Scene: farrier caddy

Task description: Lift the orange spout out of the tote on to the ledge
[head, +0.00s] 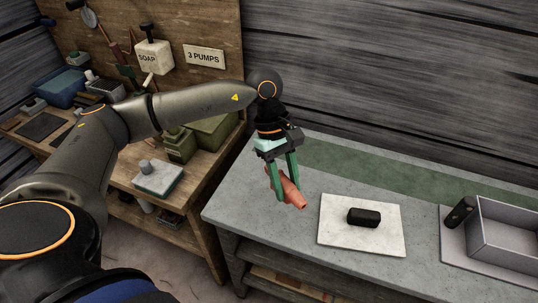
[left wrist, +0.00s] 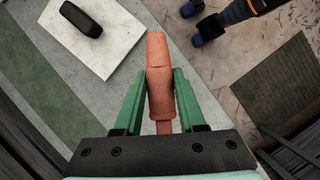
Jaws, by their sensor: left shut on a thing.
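The orange spout (head: 291,193) is a tapered, reddish-orange piece. My left gripper (head: 289,198) has its green fingers shut on it, one on each side. In the head view the spout hangs tilted at the left part of the grey bench top, its end pointing down and right; I cannot tell whether it touches the surface. In the left wrist view the spout (left wrist: 159,85) lies between the fingers and extends past their tips. A grey open tote (head: 508,238) stands at the far right; its inside is partly hidden.
A white board (head: 338,222) with a black block (head: 364,217) lies on the bench (head: 240,206). A dark cylinder (head: 459,212) stands beside the tote. A wooden workbench (head: 125,182) with boxes is at left. The bench's green strip (head: 365,167) is clear.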

